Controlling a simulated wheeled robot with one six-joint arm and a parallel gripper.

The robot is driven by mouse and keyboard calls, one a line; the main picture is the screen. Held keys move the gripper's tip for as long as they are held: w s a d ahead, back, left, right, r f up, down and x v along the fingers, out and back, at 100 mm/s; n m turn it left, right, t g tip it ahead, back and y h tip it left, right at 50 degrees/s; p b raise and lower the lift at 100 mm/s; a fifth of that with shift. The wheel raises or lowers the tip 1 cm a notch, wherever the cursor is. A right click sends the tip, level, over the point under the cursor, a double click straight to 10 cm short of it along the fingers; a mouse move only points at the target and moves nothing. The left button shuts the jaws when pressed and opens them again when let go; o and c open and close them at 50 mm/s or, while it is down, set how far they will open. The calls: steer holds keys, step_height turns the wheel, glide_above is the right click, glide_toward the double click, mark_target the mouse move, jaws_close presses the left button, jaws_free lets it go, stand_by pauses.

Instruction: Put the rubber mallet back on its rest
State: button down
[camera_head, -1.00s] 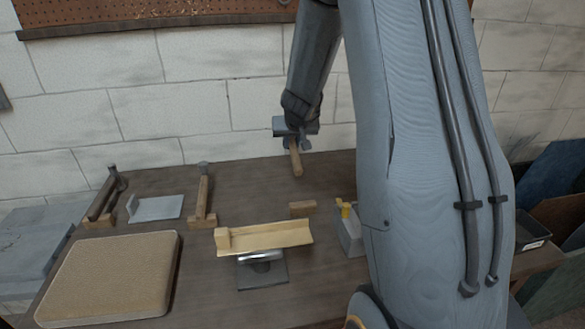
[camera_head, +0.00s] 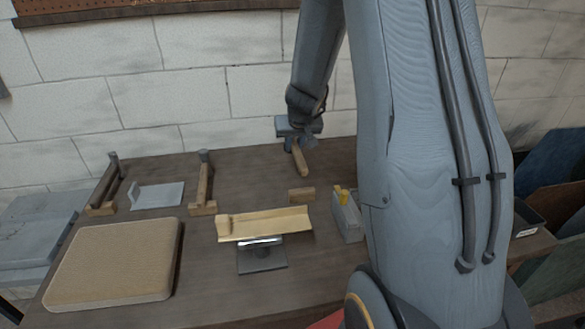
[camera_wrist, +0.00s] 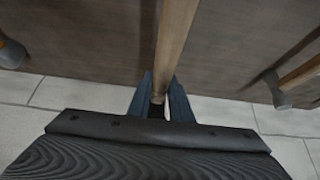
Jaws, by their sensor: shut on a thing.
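My gripper (camera_head: 298,142) is shut on a wooden handle (camera_head: 301,162), taken to be the rubber mallet's, over the back of the bench. In the wrist view the handle (camera_wrist: 175,35) runs straight up from between my jaws (camera_wrist: 160,97). The mallet's head is not clearly seen. A small wooden block (camera_head: 302,194) lies just in front of the handle's lower end. I cannot tell whether it is part of the mallet's rest. Two long-handled tools (camera_head: 204,180) (camera_head: 108,182) lie on wooden supports at the left.
A tan pad (camera_head: 115,262), a grey plate (camera_head: 158,195), a wooden trough on a metal stand (camera_head: 262,226) and a grey box with a yellow part (camera_head: 347,215) occupy the bench (camera_head: 205,290). The wall is close behind. My arm hides the right side.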

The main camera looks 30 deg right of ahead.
mark_target(297, 149)
steer(key=shift+f+b, duration=3.2)
steer(key=shift+b, duration=0.5)
steer(key=shift+f, duration=0.15)
steer(key=c, duration=1.6)
jaws_free()
steer(key=shift+r, duration=0.2)
steer(key=p+v, duration=0.7)
steer(key=v, duration=0.4)
steer(key=shift+w+p, duration=0.1)
steer(key=shift+p, duration=0.25)
steer(key=shift+s+a+r+p, duration=0.1)
steer(key=shift+s+r+p, duration=0.2)
steer(key=shift+r, duration=0.1)
steer(key=shift+s, duration=0.1)
